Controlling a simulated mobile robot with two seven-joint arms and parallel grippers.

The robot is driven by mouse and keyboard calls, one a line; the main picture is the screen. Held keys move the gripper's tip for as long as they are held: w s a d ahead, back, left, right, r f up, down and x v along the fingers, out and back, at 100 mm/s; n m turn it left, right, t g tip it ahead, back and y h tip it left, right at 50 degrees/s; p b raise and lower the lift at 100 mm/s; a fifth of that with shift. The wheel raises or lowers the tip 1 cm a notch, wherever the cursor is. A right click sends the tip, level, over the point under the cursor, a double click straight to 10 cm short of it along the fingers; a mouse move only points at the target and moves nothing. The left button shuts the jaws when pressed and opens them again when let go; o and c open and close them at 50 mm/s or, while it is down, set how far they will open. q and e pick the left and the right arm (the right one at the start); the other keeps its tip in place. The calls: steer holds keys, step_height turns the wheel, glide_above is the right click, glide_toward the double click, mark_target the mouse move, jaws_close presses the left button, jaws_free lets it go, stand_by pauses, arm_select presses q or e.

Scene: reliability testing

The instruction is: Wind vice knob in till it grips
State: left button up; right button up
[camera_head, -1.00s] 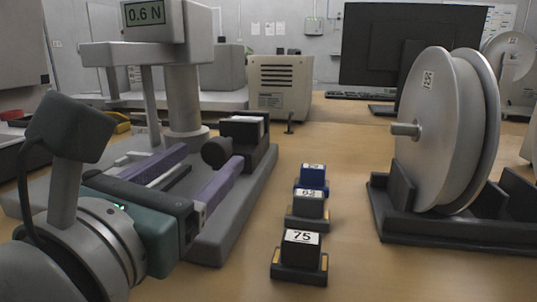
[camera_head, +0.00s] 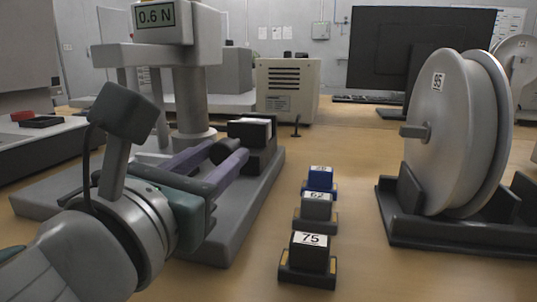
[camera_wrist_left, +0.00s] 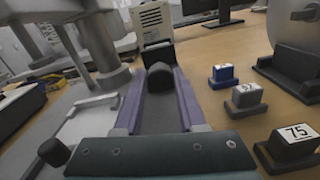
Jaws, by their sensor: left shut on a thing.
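The vice (camera_head: 263,150) is a dark block on the grey base of a test stand, with a pale-topped piece at its top. Its dark round knob (camera_head: 224,152) faces my left arm; it also shows in the left wrist view (camera_wrist_left: 160,76). My left gripper (camera_head: 228,153) has two purple fingers, one on each side of the knob, and is shut on it. The fingers partly hide the knob in the head view. The stand's display (camera_head: 156,15) reads 0.6 N. My right gripper is not in view.
Three small labelled blocks, the nearest marked 75 (camera_head: 309,255), stand in a row right of the base. A large grey spool (camera_head: 440,130) sits in a dark cradle (camera_head: 450,234) farther right.

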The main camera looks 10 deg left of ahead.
arm_select(q)
jaws_close()
steer(key=m+p, duration=0.2)
steer(key=shift+r+p, duration=0.25)
steer(key=shift+p, duration=0.05)
steer(key=m+p, duration=0.6)
steer(key=m, duration=0.1)
steer(key=shift+m+p, duration=0.4)
steer(key=shift+f+m+p, duration=0.2)
steer(key=shift+m+p, duration=0.8)
steer(key=shift+m, duration=0.9)
